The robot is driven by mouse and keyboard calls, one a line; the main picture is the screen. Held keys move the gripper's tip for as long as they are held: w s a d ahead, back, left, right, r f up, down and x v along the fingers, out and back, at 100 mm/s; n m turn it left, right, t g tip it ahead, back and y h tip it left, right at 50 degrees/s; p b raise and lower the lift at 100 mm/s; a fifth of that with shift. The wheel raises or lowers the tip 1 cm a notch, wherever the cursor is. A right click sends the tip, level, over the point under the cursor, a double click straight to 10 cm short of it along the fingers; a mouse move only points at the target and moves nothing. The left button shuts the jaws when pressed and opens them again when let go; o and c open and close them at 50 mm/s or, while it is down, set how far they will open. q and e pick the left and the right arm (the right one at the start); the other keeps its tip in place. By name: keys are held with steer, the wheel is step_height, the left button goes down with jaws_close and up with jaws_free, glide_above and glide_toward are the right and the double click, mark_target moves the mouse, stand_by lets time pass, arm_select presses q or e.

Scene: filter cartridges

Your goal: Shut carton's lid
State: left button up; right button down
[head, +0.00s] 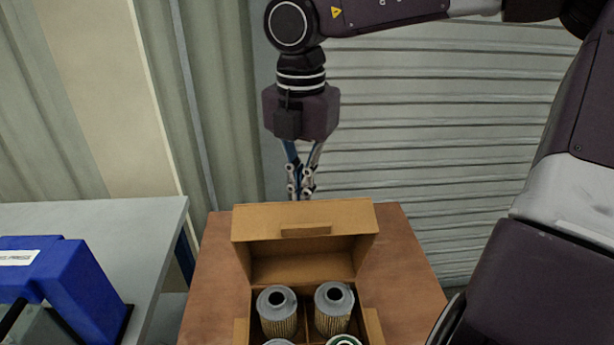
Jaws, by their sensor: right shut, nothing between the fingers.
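The cardboard carton (372,326) stands on the brown table, cut off by the bottom edge of the head view. Its lid (304,262) is open and stands up at the far side, with a folded front flap (340,216) along its top. Filter cartridges (277,312) stand in the carton's compartments, and another cartridge (334,308) is to the right; more show partly at the bottom edge. My right gripper (300,197) points down, shut and empty, just behind the lid's top edge. Whether its tips touch the lid I cannot tell. My left gripper is not in view.
The brown table (213,285) has bare room left and right of the carton. A ribbed shutter (430,150) stands behind.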

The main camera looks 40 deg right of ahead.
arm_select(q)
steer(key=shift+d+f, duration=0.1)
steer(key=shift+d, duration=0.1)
arm_select(e)
steer(key=shift+s+a, duration=0.1)
steer(key=shift+s, duration=0.05)
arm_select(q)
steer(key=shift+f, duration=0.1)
